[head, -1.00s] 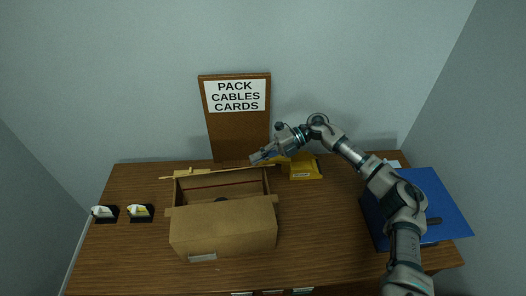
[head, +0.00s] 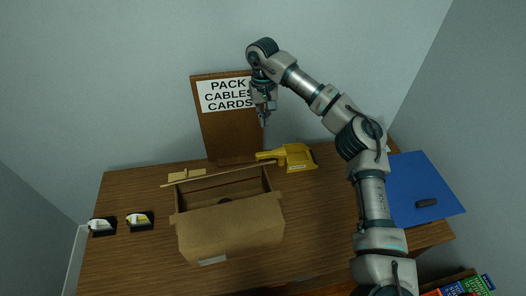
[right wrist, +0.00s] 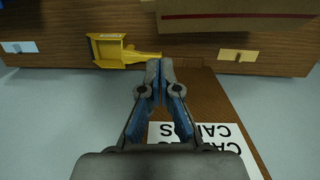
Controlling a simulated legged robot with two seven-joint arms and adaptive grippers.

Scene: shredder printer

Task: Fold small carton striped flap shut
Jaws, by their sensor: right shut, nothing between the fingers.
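The small brown carton (head: 232,228) stands open on the desk, with a dark item partly visible inside. Its far flap (head: 215,177) shows nearly edge-on as a thin strip along the back rim. In the right wrist view a carton flap (right wrist: 205,22) with a red stripe spans the top right, apart from the fingertips. My right gripper (head: 264,122) points down behind the carton's far right side, in front of the sign. It also shows in the right wrist view (right wrist: 160,65), with its fingers together and empty. My left gripper is not in view.
A yellow dustpan-like tool (head: 294,157) lies right of the carton's back corner. A brown board with a sign (head: 220,96) stands against the wall. Two small black holders (head: 139,221) sit at left. A blue panel (head: 425,185) is at right.

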